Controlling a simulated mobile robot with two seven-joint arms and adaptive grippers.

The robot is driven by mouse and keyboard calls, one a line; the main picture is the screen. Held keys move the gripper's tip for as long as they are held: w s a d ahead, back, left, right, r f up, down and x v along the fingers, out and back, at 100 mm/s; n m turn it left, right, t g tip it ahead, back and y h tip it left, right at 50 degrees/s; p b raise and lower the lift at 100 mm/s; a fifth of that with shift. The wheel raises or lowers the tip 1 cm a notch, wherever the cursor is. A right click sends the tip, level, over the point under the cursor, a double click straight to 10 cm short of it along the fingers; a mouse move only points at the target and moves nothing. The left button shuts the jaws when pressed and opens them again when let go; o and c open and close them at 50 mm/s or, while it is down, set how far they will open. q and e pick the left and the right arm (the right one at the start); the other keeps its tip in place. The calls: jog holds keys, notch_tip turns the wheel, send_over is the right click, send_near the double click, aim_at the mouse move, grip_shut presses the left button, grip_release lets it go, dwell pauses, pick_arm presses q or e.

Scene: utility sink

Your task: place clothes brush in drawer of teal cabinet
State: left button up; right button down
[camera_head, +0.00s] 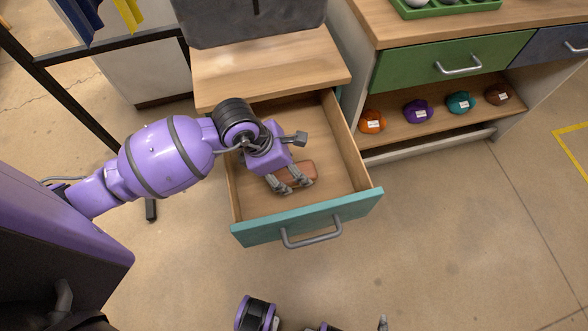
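The teal-fronted cabinet drawer (352,208) is pulled well out, below a wooden cabinet top. The clothes brush (301,172), a reddish-brown block, is low inside the drawer, near its middle. My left gripper (295,184) reaches down into the drawer from the left. Its two fingers stand apart at the near side of the brush and cover part of it. I cannot tell whether they touch it. Only pieces of my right arm show at the bottom edge, with what looks like a fingertip of my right gripper (383,323); its opening is not clear.
The drawer's side walls and teal front with its grey handle (311,238) surround my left gripper. To the right, a workbench has a green drawer (440,62) and a shelf with several coloured bundles (418,111). A dark grey case (255,22) stands on the cabinet. Floor in front is clear.

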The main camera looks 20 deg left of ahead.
pick_arm(q)
jog(key=v, duration=0.9)
jog(key=shift+p, duration=0.3)
jog(key=shift+f, duration=0.1)
